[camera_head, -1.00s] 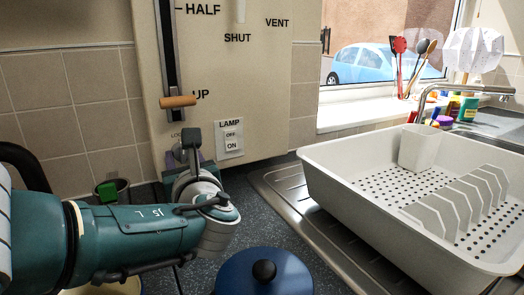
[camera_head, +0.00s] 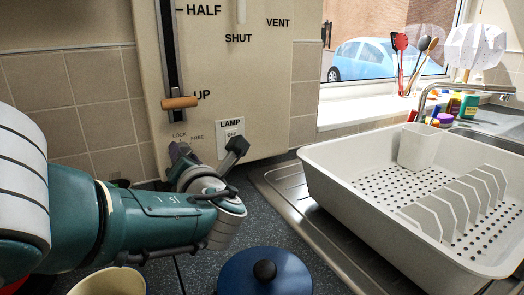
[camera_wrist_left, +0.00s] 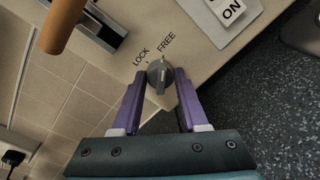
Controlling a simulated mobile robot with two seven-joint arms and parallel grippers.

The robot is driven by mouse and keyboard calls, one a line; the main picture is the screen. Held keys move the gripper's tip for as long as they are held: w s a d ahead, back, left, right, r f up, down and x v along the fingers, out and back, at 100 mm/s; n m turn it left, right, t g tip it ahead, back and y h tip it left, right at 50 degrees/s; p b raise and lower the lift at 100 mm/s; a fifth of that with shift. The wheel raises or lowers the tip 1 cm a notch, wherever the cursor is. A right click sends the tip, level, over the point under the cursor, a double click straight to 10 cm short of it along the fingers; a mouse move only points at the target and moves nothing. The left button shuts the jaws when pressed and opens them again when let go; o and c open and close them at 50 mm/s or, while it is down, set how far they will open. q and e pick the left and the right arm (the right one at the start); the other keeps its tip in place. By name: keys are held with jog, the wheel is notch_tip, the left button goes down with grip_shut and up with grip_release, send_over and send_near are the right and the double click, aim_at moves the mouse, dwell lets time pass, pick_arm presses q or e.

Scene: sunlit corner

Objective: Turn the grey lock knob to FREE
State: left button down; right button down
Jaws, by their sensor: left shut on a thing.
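The grey lock knob (camera_wrist_left: 159,76) is on the lower part of the cream panel, under the printed words LOCK and FREE. In the left wrist view my left gripper (camera_wrist_left: 160,88) has its purple fingers on either side of the knob and is shut on it. The knob's grip bar stands out from the panel, but I cannot tell exactly which word it points to. In the head view my left gripper (camera_head: 178,152) reaches the panel's lower edge, tilted, and hides the knob. My right gripper is not in view.
A slider with a wooden handle (camera_head: 180,102) sits at UP above the knob. The lamp switch (camera_head: 231,138) is close on the right, partly covered by my wrist. A blue lid (camera_head: 263,275) and a white dish rack (camera_head: 330,160) stand nearby.

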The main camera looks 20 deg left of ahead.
pick_arm(q)
jog(key=shift+m, duration=0.6)
jog(key=shift+c, duration=2.2)
grip_release()
jog(key=p+v, duration=0.5)
jog(key=v, duration=0.5)
jog(key=shift+p, duration=0.4)
